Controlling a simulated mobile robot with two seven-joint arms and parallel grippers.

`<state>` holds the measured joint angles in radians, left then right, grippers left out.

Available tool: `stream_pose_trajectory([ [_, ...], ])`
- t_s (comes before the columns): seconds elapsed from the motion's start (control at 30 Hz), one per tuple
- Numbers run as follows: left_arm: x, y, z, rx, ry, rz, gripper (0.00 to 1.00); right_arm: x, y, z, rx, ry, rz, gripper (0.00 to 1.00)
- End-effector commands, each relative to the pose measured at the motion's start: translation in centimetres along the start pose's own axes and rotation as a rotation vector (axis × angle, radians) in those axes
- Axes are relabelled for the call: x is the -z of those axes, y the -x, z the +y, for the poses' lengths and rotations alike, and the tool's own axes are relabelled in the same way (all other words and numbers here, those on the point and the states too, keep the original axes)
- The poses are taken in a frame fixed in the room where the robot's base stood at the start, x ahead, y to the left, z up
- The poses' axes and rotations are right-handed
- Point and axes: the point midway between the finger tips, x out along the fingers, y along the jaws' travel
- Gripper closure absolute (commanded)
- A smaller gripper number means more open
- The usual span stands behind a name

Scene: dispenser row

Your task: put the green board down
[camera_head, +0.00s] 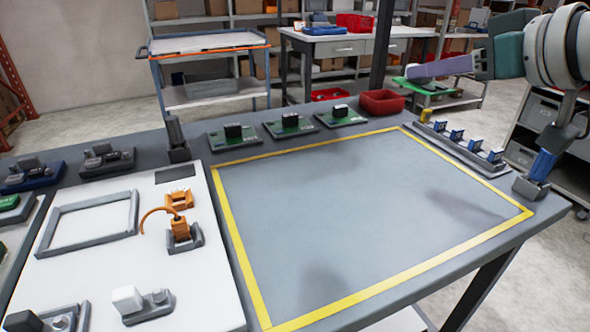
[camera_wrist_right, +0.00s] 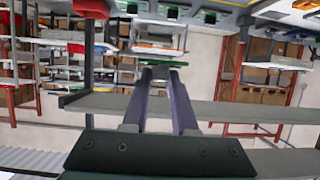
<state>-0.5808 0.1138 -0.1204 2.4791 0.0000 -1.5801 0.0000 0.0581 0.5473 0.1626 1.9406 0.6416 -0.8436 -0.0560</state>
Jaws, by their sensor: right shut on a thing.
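My right gripper (camera_head: 411,74) is at the upper right of the head view, held up beyond the table's far right corner. Its two long purple fingers show in the right wrist view (camera_wrist_right: 161,74), close together. They are shut on the green board (camera_wrist_right: 162,63), a thin strip seen edge-on across the fingertips. In the head view the green board (camera_head: 432,89) appears just below the fingertips. It is clear of the yellow-framed table area (camera_head: 350,205), which is bare. My left gripper is not in view.
Three green boards with black blocks (camera_head: 233,133) sit in holders along the table's back edge, beside a red bin (camera_head: 382,102). A row of blue-topped parts (camera_head: 456,137) lines the right edge. A white panel (camera_head: 105,265) with a grey frame and orange parts lies left.

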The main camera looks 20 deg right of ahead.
Motion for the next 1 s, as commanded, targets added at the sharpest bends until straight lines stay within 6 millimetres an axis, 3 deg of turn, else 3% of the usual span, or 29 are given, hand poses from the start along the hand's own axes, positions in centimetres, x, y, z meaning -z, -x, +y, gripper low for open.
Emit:
stream_pose_trajectory([
  [0.03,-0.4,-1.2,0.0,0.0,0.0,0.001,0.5,-0.8,-0.6,0.2,-0.009,0.0,0.002,1.0],
  [0.23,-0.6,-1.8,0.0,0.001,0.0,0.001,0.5,-2.8,-1.6,0.5,-0.018,-0.011,-0.004,1.0],
  [0.63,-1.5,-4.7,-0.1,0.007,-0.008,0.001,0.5,-13.4,-5.8,0.4,-0.018,-0.01,-0.005,1.0],
  [1.0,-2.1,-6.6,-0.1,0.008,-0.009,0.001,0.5,-17.8,-7.6,0.4,-0.019,-0.009,-0.004,1.0],
])
